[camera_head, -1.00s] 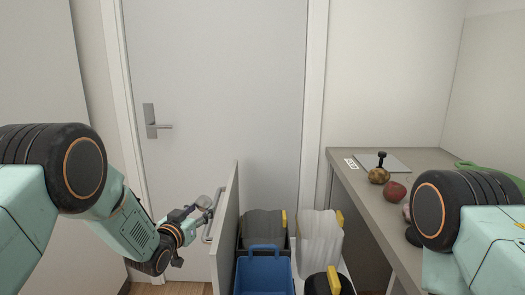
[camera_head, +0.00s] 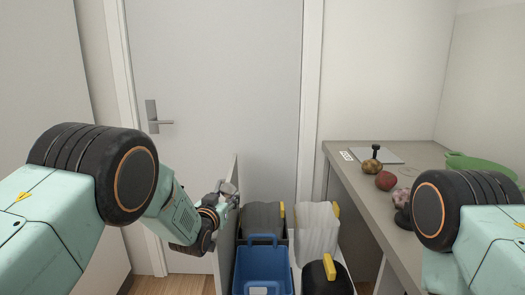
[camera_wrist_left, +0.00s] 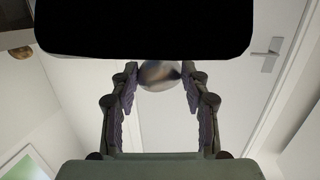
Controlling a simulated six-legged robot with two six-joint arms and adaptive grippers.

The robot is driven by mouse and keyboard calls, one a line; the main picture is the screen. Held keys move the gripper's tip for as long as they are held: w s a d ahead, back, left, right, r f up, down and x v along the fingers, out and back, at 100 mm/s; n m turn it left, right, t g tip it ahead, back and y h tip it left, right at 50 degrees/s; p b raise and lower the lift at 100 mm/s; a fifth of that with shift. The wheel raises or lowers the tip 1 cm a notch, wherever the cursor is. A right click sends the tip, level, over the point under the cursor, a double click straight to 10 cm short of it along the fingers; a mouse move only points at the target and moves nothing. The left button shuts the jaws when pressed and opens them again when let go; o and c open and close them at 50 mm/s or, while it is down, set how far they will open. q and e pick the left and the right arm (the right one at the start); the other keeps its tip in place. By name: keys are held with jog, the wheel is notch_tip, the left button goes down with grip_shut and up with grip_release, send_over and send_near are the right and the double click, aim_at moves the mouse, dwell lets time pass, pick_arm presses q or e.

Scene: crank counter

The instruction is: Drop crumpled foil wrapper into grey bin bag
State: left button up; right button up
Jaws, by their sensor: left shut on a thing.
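The crumpled foil wrapper is a silvery round lump (camera_wrist_left: 158,76) between the fingertips of my left gripper (camera_wrist_left: 160,88) in the left wrist view. In the head view my left gripper (camera_head: 226,192), with the foil partly hidden in it, is at the top edge of the upright drawer front (camera_head: 227,230). The grey bin bag (camera_head: 262,216) lines a bin in the pulled-out drawer, just right of that panel and behind a blue caddy (camera_head: 262,268). A yellow tab shows at its edge. My right gripper is out of view.
A whitish bag (camera_head: 316,225) lines the bin beside the grey one. A black bin with a yellow handle (camera_head: 328,267) stands in front. The counter (camera_head: 350,172) at right holds a board, several round items and a green bowl (camera_head: 480,164). A closed door (camera_head: 215,80) stands behind.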

pick_arm(q)
jog(key=shift+s+d+r, duration=0.1)
jog(key=shift+s+r, duration=0.05)
jog(key=shift+s, duration=0.05)
jog(key=shift+d+r, duration=0.1)
jog(key=shift+d, duration=0.15)
jog(key=shift+w+d+b, duration=0.3)
jog(key=shift+w+d, duration=0.5)
jog(key=shift+d, duration=0.25)
jog(key=shift+d, duration=0.1)
